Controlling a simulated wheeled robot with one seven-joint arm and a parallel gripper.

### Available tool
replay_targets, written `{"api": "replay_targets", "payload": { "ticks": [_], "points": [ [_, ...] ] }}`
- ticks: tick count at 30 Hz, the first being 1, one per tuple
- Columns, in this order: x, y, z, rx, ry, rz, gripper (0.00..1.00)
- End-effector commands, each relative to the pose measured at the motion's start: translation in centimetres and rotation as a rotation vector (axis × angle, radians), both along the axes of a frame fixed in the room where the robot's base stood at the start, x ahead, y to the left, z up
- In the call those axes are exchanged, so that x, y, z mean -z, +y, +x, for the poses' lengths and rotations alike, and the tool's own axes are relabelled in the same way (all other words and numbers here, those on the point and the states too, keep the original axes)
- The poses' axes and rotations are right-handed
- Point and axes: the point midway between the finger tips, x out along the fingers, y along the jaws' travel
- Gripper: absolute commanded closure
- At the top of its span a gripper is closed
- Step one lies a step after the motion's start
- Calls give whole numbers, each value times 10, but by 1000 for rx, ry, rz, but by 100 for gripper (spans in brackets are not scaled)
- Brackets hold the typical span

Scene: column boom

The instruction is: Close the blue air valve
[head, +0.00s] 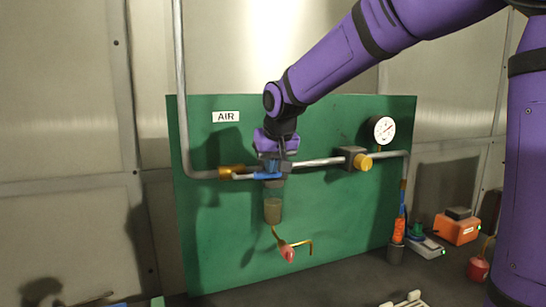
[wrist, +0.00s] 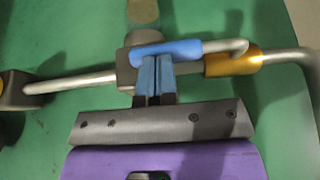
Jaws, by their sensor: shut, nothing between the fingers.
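The blue valve handle (head: 266,176) is on the metal air pipe, left of centre on the green panel, below the AIR label (head: 226,117). It lies roughly parallel to the pipe, its bare metal end pointing left towards a brass fitting (head: 231,172). In the wrist view the blue handle (wrist: 168,50) runs across the picture, its metal end over the brass fitting (wrist: 232,62). My gripper (head: 273,167) is at the valve. In the wrist view my gripper's blue fingers (wrist: 154,62) are together with nothing between them, right at the handle's edge. I cannot tell whether they touch it.
A clear bowl (head: 273,205) hangs below the valve. A dark block with a yellow knob (head: 362,161) and a gauge (head: 381,130) are to the right. An orange box (head: 457,227) stands on the bench at right.

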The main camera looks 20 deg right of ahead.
Motion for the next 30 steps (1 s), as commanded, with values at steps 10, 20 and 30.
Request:
{"api": "replay_targets", "payload": {
  "ticks": [10,20,30],
  "points": [
    [1,0,0,0,-1,0,100],
    [7,-2,0,1,1,64,100],
    [25,-7,0,4,0,269,100]
  ]
}}
